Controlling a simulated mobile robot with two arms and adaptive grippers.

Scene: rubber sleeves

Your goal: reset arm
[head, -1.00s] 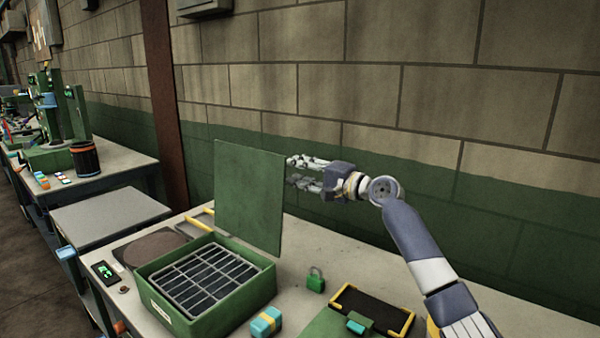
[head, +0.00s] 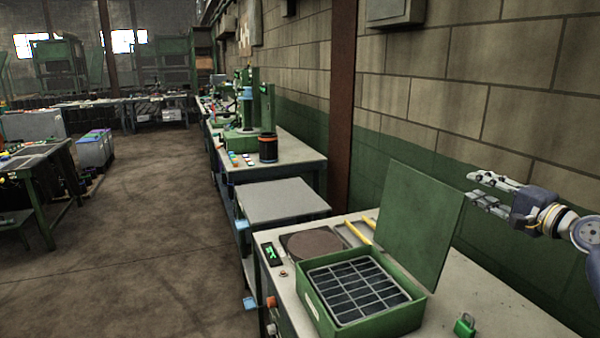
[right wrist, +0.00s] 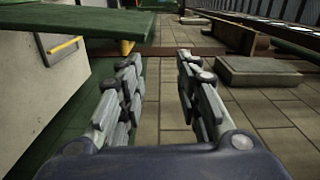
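My right gripper (head: 483,193) is at the right of the head view, raised beside the open lid (head: 412,222) of a green box. Its fingers are apart with nothing between them. In the right wrist view the two fingers of the right gripper (right wrist: 158,75) also stand apart and empty. The green box (head: 372,325) sits on the workbench with a dark wire grid (head: 358,287) inside. My left gripper is not in any view.
A green padlock (head: 465,325) lies on the workbench (head: 497,290) right of the box. A round dark plate (head: 312,243) and a small display (head: 269,254) are to its left. A grey side table (head: 282,201) stands behind. The floor (head: 150,220) at left is open.

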